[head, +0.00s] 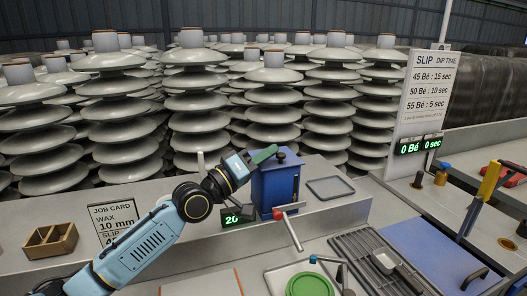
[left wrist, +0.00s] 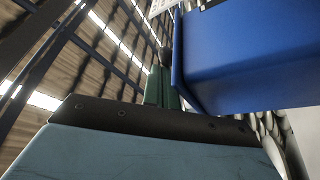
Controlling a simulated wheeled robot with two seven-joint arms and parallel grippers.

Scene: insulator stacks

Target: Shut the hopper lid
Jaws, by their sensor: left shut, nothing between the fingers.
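The blue hopper (head: 275,188) stands on the grey bench at the middle of the head view, in front of the insulator stacks. Its lid (head: 290,160) is at the top, with a dark knob; I cannot tell whether it lies fully flat. My left gripper (head: 264,154) has green fingers, shut and empty, at the upper left of the hopper by the lid. In the left wrist view the fingers (left wrist: 162,88) are close beside a large blue surface of the hopper (left wrist: 245,60); contact is unclear. My right gripper is not in view.
A green display (head: 232,219) and a red-ended lever (head: 290,225) are in front of the hopper. An empty grey tray (head: 330,188) lies to its right. Insulator stacks (head: 200,110) fill the back. A wooden box (head: 50,240) and job card (head: 112,222) are at left.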

